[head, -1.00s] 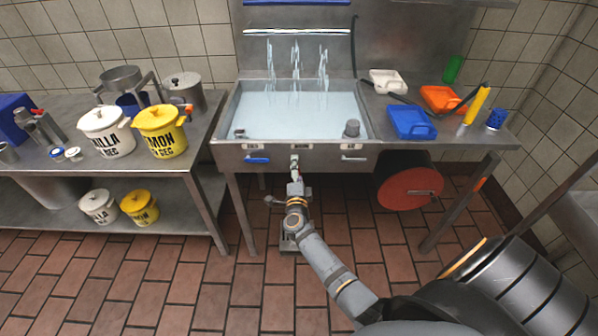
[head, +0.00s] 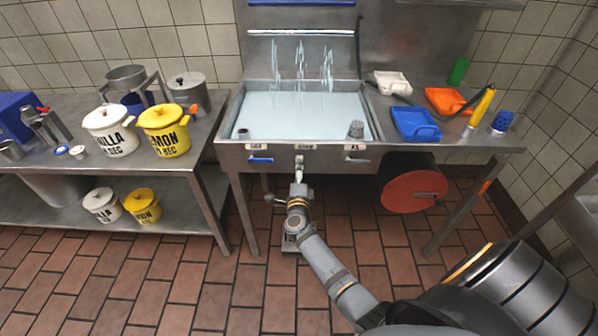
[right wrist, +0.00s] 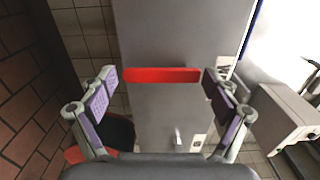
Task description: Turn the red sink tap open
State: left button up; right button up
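The red tap handle (right wrist: 163,75) shows in the right wrist view as a flat red bar on the grey metal sink front. My right gripper (right wrist: 159,80) is open, with one finger near each end of the bar. I cannot tell whether either finger touches it. In the head view my right gripper (head: 299,178) is at the middle of the sink's front panel and hides the red handle. A blue tap handle (head: 260,159) is to its left and a grey one (head: 357,160) to its right. My left gripper is not in view.
Water streams (head: 301,65) fall into the filled sink basin (head: 300,108). A red-faced drum (head: 413,192) hangs under the counter at the right. A table (head: 195,150) with pots stands at the left. The tiled floor in front is clear.

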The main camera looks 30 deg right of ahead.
jog(key=shift+o, duration=0.3)
jog(key=v, duration=0.7)
jog(key=shift+s, duration=0.2)
jog(key=shift+a, duration=0.15)
